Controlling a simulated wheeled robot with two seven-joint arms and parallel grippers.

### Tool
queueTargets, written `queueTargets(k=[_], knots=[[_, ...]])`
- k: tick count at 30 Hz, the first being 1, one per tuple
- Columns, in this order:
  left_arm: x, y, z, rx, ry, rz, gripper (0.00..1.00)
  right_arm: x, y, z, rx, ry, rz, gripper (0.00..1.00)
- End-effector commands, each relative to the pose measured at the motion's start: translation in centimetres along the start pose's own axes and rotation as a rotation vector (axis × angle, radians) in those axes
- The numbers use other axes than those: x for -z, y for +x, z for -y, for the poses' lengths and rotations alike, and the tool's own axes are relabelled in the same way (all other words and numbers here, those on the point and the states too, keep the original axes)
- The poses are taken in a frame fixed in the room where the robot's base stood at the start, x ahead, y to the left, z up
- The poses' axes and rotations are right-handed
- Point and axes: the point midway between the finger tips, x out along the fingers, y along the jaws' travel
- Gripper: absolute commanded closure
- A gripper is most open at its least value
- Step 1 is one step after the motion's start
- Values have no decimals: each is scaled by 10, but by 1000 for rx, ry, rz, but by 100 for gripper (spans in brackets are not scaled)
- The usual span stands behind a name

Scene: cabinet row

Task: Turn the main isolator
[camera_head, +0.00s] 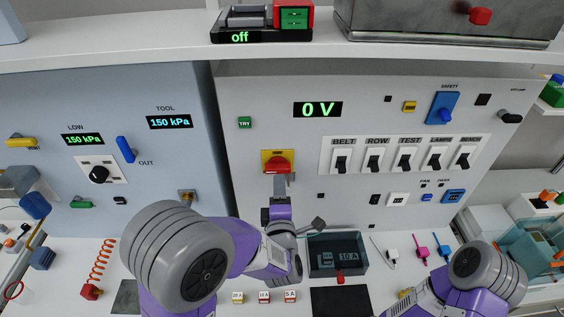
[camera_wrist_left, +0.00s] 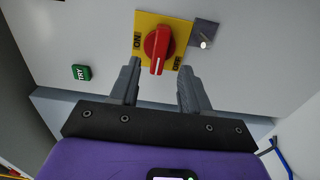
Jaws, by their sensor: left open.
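The main isolator is a red rotary handle (camera_head: 279,164) on a yellow plate (camera_head: 265,156), set in the grey panel below a "0 V" display (camera_head: 318,109). In the left wrist view the red handle (camera_wrist_left: 157,47) carries a white line at its lower end. Its yellow plate (camera_wrist_left: 147,20) has an ON label at the left and another label at the lower right, probably OFF. My left gripper (camera_head: 280,187) is just below the handle. In the left wrist view its open fingers (camera_wrist_left: 159,78) stand either side of the handle's lower end, with gaps visible. My right gripper is not visible.
A green TRY button (camera_head: 244,122) is left of the isolator. A row of black switches (camera_head: 405,158) and a blue safety switch (camera_head: 443,110) are to the right. Below are a dark tray (camera_head: 320,262) and small fuses on the bench. A shelf (camera_head: 180,40) overhangs above.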

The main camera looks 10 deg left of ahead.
Motion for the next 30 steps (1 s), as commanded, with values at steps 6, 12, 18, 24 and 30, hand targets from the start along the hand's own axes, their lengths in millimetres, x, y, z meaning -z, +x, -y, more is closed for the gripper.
queueTargets(k=[6,12,18,24,30], knots=[[1,34,0,0,4,-3,53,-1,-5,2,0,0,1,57],[1,61,0,1,4,-2,53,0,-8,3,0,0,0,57],[0,70,0,1,3,1,53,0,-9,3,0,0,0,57],[0,70,1,1,3,1,53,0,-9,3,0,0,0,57],[0,70,1,1,3,1,84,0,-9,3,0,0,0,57]])
